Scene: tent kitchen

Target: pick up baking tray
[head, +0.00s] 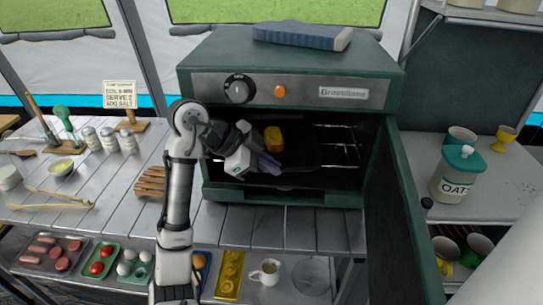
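The dark baking tray (303,153) is inside the open green oven (293,60), on a wire rack (345,150). An orange-yellow item (273,138) is at the tray's left part. My gripper (268,164) reaches into the oven from the left, at the tray's front left side. Its fingers look dark against the dark interior, so I cannot tell whether they are apart, shut, or touching the tray. Much of the tray is lost in shadow, and my gripper hides its left front.
The oven door (400,220) hangs open to the right. A wooden rack (151,182) is left of the oven on the slatted table (110,205). Shakers (108,139) and a sign (120,95) stand behind. An oats jar (458,173) is on the right shelf. The table front is clear.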

